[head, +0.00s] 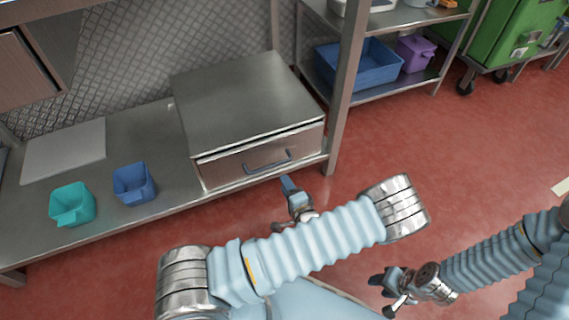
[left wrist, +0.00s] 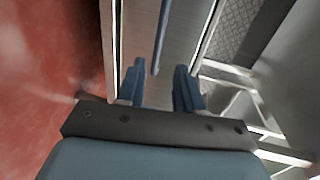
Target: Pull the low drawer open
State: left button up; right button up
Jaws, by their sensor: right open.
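The low drawer (head: 258,160) is a steel front in a low metal cabinet on the bottom shelf, with a thin dark gap along its top edge. Its blue-grey bar handle (head: 268,166) shows in the left wrist view (left wrist: 161,38). There, my left gripper (left wrist: 159,80) is open, its blue fingers apart. The handle's near end lies between the finger lines, at about the tips; I cannot tell whether they touch. In the head view my left gripper (head: 288,185) is just in front of the drawer's right part. My right gripper (head: 382,288) is open and empty above the floor, lower right.
A teal bin (head: 72,204) and a blue bin (head: 134,183) stand on the shelf left of the cabinet. A steel post (head: 341,90) rises right of the drawer. The red floor (head: 480,140) in front is clear.

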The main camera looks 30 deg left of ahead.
aim_at(274, 166)
pick_arm(q)
jog(key=x, duration=1.1)
jog(key=shift+w+a+f+b, duration=0.1)
jog(key=shift+a+f+b, duration=0.1)
jog(key=shift+a+b, duration=0.1)
grip_shut()
